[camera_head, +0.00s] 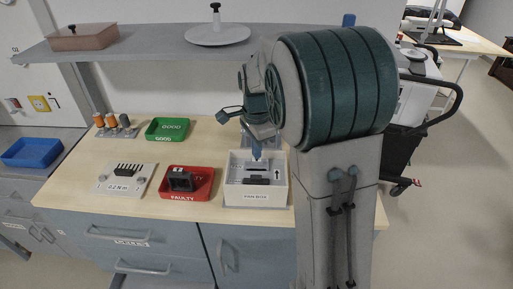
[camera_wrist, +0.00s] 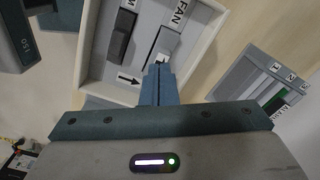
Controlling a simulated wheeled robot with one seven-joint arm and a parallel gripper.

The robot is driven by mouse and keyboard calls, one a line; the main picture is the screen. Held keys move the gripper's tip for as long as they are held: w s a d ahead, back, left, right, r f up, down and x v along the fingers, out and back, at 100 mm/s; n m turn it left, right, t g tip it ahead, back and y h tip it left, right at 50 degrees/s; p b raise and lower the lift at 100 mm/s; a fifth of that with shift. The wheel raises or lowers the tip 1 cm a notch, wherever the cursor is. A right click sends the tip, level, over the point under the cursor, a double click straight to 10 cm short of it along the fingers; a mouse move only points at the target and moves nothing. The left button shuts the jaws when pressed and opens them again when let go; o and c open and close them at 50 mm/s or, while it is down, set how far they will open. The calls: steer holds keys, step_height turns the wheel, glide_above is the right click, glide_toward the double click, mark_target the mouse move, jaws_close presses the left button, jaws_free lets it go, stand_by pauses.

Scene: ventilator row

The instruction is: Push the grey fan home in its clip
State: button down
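A white open box (camera_head: 232,199) stands at the front of the bench, and it also shows in the wrist view (camera_wrist: 93,66). In the wrist view, a light grey piece (camera_wrist: 165,46) lies in a slot by the label FAN; it looks like the grey fan. A darker block (camera_wrist: 121,42) sits in the slot to its left. My gripper (camera_head: 256,151) points down over the box. In the wrist view its blue fingers (camera_wrist: 158,73) are together, with their tips at the near end of the grey piece. Contact, and how the fan sits in its clip, cannot be told.
A red FAULTY tray (camera_head: 163,194) holding a dark square part (camera_head: 180,180) stands left of the box. A green GOOD tray (camera_head: 153,136) is behind it. A pale plate (camera_head: 110,187) is further left. A numbered grey panel (camera_wrist: 237,76) is right of the box. A shelf (camera_head: 150,45) hangs above.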

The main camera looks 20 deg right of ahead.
steer(key=shift+f+b, duration=0.4)
steer(key=shift+f, duration=0.35)
steer(key=shift+r, duration=0.1)
stand_by(0.4)
steer(key=shift+r+p, duration=2.95)
steer(key=shift+r, duration=0.5)
steer(key=s+r+n+t, duration=0.1)
steer(key=s+r+n, duration=0.1)
steer(key=s+n, duration=0.6)
steer(key=s+r+n+t, duration=0.2)
steer(key=s+n, duration=0.5)
steer(key=s, duration=0.6)
steer(key=shift+s+n, duration=0.15)
steer(key=shift+n, duration=0.25)
